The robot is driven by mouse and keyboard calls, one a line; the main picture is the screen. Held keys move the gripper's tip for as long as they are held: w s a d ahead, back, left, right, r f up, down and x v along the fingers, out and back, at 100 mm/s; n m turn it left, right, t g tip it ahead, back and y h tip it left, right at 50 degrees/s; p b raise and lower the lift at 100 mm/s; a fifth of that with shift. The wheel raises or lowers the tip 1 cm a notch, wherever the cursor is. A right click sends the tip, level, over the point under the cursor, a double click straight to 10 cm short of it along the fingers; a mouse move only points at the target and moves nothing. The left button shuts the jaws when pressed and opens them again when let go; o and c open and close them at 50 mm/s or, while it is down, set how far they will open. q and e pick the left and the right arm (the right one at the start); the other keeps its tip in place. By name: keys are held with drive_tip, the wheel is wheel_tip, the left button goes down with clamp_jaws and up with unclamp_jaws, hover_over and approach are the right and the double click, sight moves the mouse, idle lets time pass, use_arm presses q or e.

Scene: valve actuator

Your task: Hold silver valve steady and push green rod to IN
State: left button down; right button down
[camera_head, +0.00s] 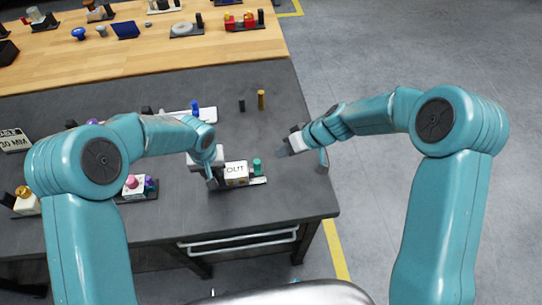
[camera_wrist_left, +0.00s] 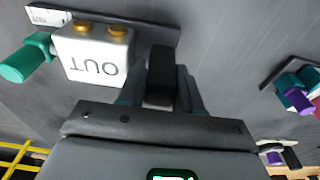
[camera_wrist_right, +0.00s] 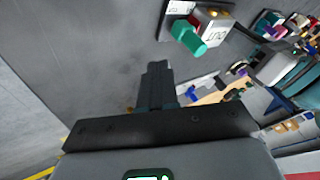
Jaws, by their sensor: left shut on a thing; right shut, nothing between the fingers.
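The silver valve (camera_head: 236,173) is a pale block marked OUT on a dark base near the front edge of the grey table. Its green rod (camera_head: 257,166) sticks out on the right side, and it also shows in the left wrist view (camera_wrist_left: 25,62) and the right wrist view (camera_wrist_right: 189,37). My left gripper (camera_head: 212,183) is shut on the black post (camera_wrist_left: 161,72) at the left end of the valve's base. My right gripper (camera_head: 284,152) is shut and empty, to the right of the green rod and apart from it.
Another valve with pink and purple parts (camera_head: 135,186) stands left of my left gripper. A black peg (camera_head: 241,105) and a gold peg (camera_head: 261,99) stand behind. A wooden table (camera_head: 150,50) with several devices lies farther back. The table's right side is clear.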

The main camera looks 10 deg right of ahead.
use_arm(q)
drive_tip(key=shift+s+f, duration=0.2)
drive_tip(key=shift+f, duration=0.05)
drive_tip(key=c, duration=1.1)
unclamp_jaws()
drive_tip(key=o, duration=0.4)
drive_tip(key=shift+a, duration=0.1)
drive_tip(key=shift+w, duration=0.15)
use_arm(e)
drive_tip(key=v, duration=0.7)
drive_tip(key=shift+r, duration=0.3)
use_arm(q)
drive_tip(key=shift+r, duration=0.15)
use_arm(e)
drive_tip(key=shift+d, duration=0.2)
